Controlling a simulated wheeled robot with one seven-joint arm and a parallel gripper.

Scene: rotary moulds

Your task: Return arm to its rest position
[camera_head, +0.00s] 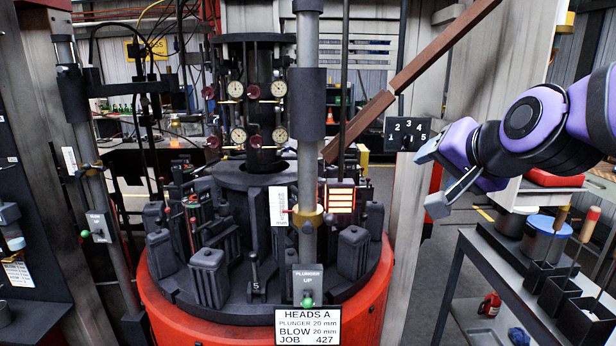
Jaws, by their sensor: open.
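My purple and black arm reaches in from the right edge of the head view. My gripper (429,182) is at its end, with two grey fingers apart and nothing between them. It hangs in the air to the right of the rotary mould machine (262,195), just below and right of the dial plate (407,135) numbered 1 to 5. I see a gap between the gripper and the machine's column.
A steel post (307,160) stands in front of the machine. A sign (308,326) reads HEADS A, JOB 427. A lever panel (307,282) reads PLUNGER UP. A bench (480,255) with pots and tool handles stands at right, below my arm. A brown beam slants behind.

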